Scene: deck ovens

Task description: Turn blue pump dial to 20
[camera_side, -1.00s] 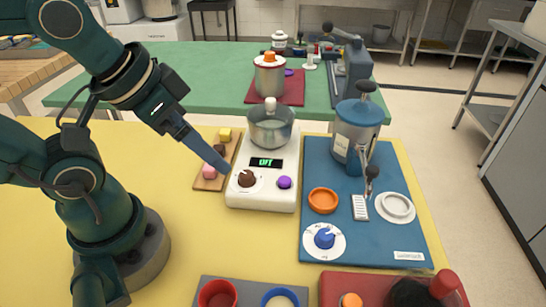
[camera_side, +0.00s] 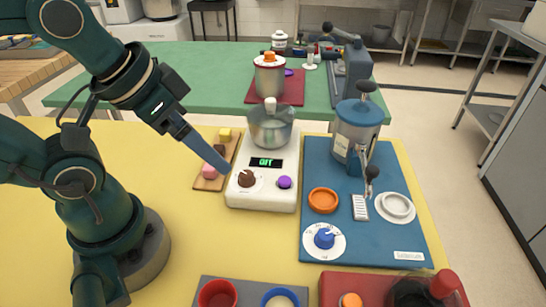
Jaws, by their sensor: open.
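The blue pump dial (camera_side: 324,238) sits on a round white scale plate at the front left of a blue mat (camera_side: 313,171). The marks on its scale are too small to read. A blue and silver pump machine (camera_side: 358,130) stands at the back of the same mat. My gripper (camera_side: 228,171) is up and left of the dial, near the left edge of the white scale with a green display (camera_side: 266,163). Its long narrow fingers appear close to the scale's brown knob (camera_side: 246,179). I cannot tell whether they touch it. Nothing shows held in the gripper.
An orange ring (camera_side: 323,200), a small white slotted piece (camera_side: 360,207) and a white round dish (camera_side: 395,207) lie near the dial. A purple knob (camera_side: 285,182) is on the scale. Red and grey trays (camera_side: 330,283) line the front edge.

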